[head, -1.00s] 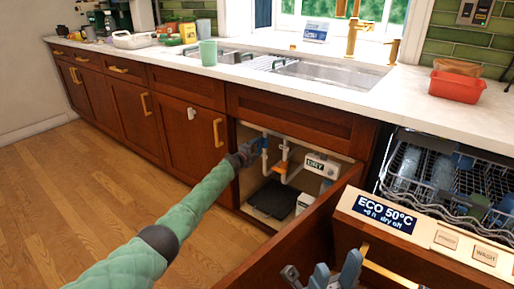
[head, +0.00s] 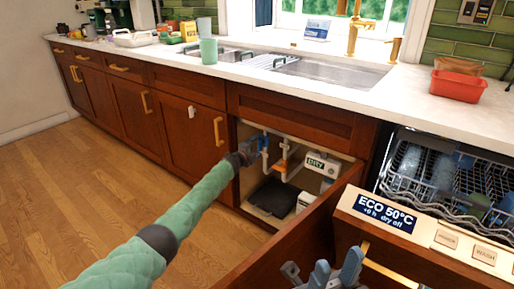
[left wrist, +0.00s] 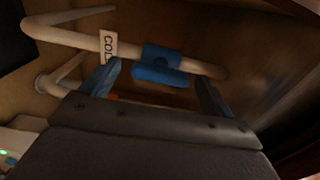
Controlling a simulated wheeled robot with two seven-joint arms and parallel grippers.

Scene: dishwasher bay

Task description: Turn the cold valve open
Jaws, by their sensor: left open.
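In the head view the blue handle (head: 262,143) shows small inside the open under-sink cabinet. My left gripper (head: 252,150) reaches into the cabinet at the handle. In the left wrist view its open fingers (left wrist: 156,88) stand apart, one on each side of the handle; I cannot tell whether they touch it. Blue-grey finger shapes at the bottom of the head view look like my right gripper (head: 336,272); its opening is unclear.
An orange fitting (head: 282,165), white pipes, a white box labelled "DRY" (head: 323,165) and a dark mat (head: 273,198) are inside the cabinet. An open wooden door (head: 300,235) stands at its right. The open dishwasher (head: 440,190) is further right. The floor at left is clear.

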